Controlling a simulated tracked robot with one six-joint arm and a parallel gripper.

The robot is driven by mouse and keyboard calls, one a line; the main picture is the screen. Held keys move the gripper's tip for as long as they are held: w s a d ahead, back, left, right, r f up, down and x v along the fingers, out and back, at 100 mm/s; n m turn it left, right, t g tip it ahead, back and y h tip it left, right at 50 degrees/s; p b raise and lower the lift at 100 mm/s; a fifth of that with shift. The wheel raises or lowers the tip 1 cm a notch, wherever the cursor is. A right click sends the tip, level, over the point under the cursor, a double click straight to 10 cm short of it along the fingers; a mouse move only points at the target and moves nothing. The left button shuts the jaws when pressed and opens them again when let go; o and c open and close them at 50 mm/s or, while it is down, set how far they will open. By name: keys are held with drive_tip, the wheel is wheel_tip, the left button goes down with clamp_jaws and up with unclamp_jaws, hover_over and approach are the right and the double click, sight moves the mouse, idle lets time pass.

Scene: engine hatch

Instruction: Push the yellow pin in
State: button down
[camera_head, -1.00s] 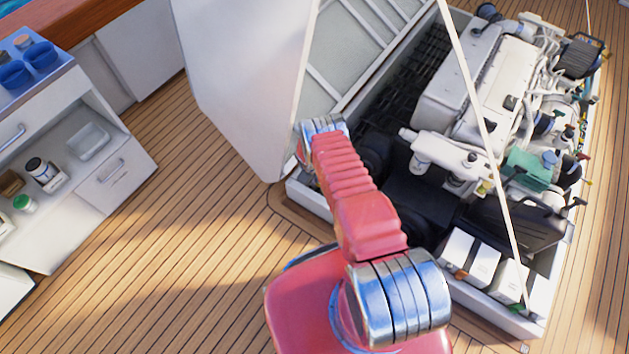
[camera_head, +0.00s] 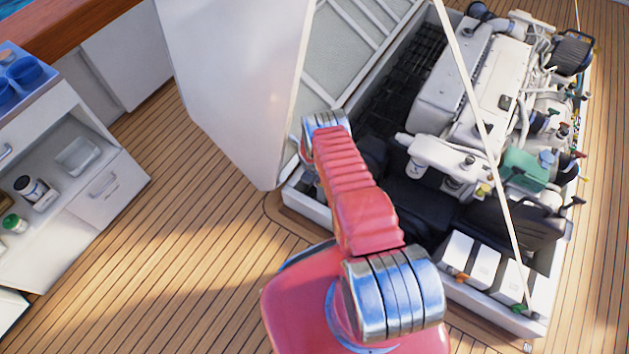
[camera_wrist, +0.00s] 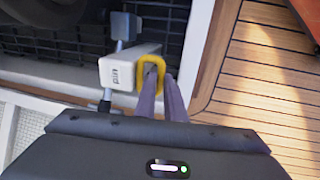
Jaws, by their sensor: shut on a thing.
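The yellow pin shows in the wrist view as a yellow ring-shaped handle (camera_wrist: 151,64) at the right end of a small white block (camera_wrist: 118,72) with dark lettering. My gripper (camera_wrist: 160,76) reaches it from below in that view. Its two dark fingers are close together, with one fingertip across the ring's opening and the other beside its right side. The jaws are shut on the ring. The pin's shaft is hidden. In the head view my arm hides the gripper and the pin.
A grey-blue fitting (camera_wrist: 124,26) stands beyond the block, against a dark grille (camera_wrist: 60,45). The white hatch rim (camera_wrist: 200,50) and plank deck lie to the right. In the head view the engine (camera_head: 470,80) fills the open hatch, with a raised white panel (camera_head: 235,80) beside it.

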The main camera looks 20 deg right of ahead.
drive_tip(key=c, duration=2.1)
unclamp_jaws()
drive_tip(key=shift+w+d+r, duration=0.2)
drive_tip(key=shift+w+d, duration=0.05)
drive_tip(key=shift+d, duration=0.2)
drive_tip(key=shift+a+r, duration=0.1)
drive_tip(key=shift+s+a+r, duration=0.1)
drive_tip(key=shift+a+r, duration=0.1)
drive_tip(key=shift+r, duration=0.55)
drive_tip(key=shift+s+a+r, duration=0.1)
drive_tip(key=shift+a+r, duration=0.1)
drive_tip(key=shift+r, duration=0.55)
drive_tip(key=shift+s+a+r, duration=0.2)
drive_tip(key=shift+a+r, duration=0.05)
drive_tip(key=shift+r, duration=1.4)
drive_tip(key=shift+s+a+r, duration=0.2)
drive_tip(key=shift+a+r, duration=0.05)
drive_tip(key=shift+r, duration=1.45)
drive_tip(key=shift+s+a+r, duration=0.2)
drive_tip(key=shift+a+r, duration=0.05)
drive_tip(key=shift+r, duration=1.4)
